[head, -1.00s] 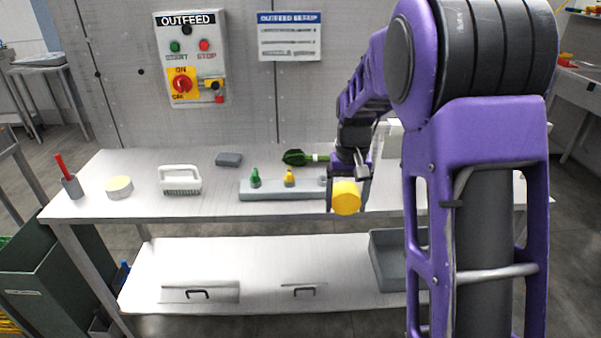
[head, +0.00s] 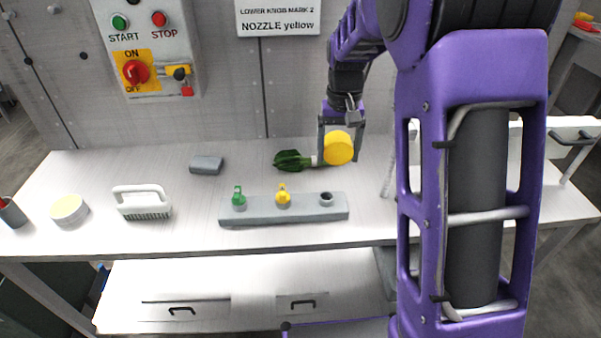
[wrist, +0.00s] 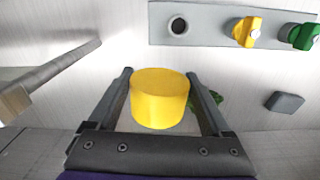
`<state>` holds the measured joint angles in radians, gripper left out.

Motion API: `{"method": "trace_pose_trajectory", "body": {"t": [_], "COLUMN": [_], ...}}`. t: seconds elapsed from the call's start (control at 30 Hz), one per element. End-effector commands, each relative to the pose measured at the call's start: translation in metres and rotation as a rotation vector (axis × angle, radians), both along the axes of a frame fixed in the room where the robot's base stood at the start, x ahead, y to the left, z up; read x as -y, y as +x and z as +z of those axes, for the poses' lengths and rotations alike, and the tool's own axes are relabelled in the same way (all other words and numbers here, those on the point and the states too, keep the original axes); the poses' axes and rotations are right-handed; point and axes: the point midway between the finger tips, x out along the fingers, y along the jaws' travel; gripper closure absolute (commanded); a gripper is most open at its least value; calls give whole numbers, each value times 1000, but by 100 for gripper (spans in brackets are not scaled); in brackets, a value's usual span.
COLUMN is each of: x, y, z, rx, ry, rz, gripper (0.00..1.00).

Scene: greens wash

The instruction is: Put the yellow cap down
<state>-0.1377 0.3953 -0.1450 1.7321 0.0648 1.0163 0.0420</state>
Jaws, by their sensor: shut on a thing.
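The yellow cap (head: 338,148) is a short round cylinder held between the fingers of my gripper (head: 341,138), above the back half of the steel table. In the wrist view the yellow cap (wrist: 160,97) sits between the two fingers of my gripper (wrist: 163,90), which are shut on it. I cannot tell the exact height of the cap above the table.
A grey nozzle rack (head: 305,211) holds a green nozzle (head: 239,198), a yellow nozzle (head: 283,196) and an empty hole. A leafy green (head: 291,160) lies beside the cap. A grey block (head: 207,165), white brush (head: 143,203) and pale yellow round (head: 69,209) stand left.

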Motion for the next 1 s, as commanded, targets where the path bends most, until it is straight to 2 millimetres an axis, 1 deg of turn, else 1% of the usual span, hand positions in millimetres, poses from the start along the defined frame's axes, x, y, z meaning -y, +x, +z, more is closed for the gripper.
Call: {"method": "trace_pose_trajectory", "body": {"t": [0.2,0.3,0.53,0.7,0.77,1.0], "x": [0,0,0,0,0,0], "y": [-1,-1,0,-1,-1,0], "z": [-39,-54,-72,-97,-100,-100], "rx": [-6,-4,-2,-4,-2,-1], "ry": [0,0,-1,0,0,0], "rz": [-1,0,1,0,-1,0], "gripper": [84,84,84,84,84,84]}}
